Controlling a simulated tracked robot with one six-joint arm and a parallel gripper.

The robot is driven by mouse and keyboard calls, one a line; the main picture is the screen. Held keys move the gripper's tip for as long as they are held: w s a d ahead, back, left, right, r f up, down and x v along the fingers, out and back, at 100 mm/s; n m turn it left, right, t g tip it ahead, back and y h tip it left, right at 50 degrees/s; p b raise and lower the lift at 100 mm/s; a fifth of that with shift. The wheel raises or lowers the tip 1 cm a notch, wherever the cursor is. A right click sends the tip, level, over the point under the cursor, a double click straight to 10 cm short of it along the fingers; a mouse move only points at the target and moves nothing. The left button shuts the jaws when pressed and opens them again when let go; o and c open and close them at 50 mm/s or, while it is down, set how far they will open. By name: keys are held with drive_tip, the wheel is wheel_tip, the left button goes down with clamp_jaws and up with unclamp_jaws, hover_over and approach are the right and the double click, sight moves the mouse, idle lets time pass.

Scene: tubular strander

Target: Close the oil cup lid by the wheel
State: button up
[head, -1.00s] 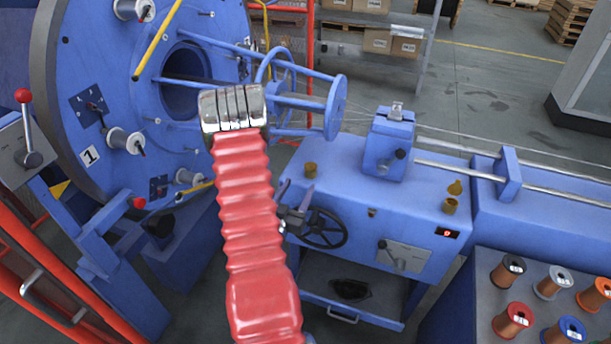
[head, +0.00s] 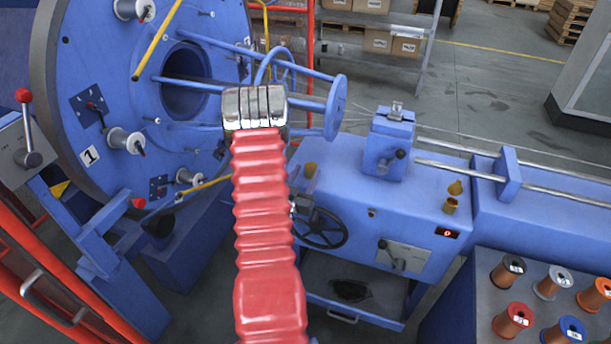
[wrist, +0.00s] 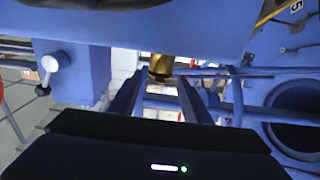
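The brass oil cup (head: 310,170) by the wheel stands on the blue housing, above the black handwheel (head: 320,228), close to the right of my red arm sleeve. Its lid is too small to make out clearly. In the wrist view a brass cup (wrist: 160,66) shows just beyond my gripper (wrist: 161,77), in line with the gap between its fingers. The fingers are apart with nothing clearly held between them. In the head view my gripper is mostly hidden behind my arm, near the left side of the handwheel.
A second brass cup (head: 450,205) with a raised lid (head: 455,188) stands farther right on the housing (head: 420,205). A blue block (head: 388,145) with a lever stands between the cups. The large blue disc (head: 130,100) is on the left. Wire spools (head: 513,320) stand at lower right.

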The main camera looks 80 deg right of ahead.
drive_tip(key=c, duration=0.8)
drive_tip(key=shift+f, duration=0.2)
drive_tip(key=shift+f+h, duration=0.25)
drive_tip(key=shift+h, duration=0.45)
drive_tip(key=o, duration=1.1)
drive_tip(key=shift+c, duration=0.2)
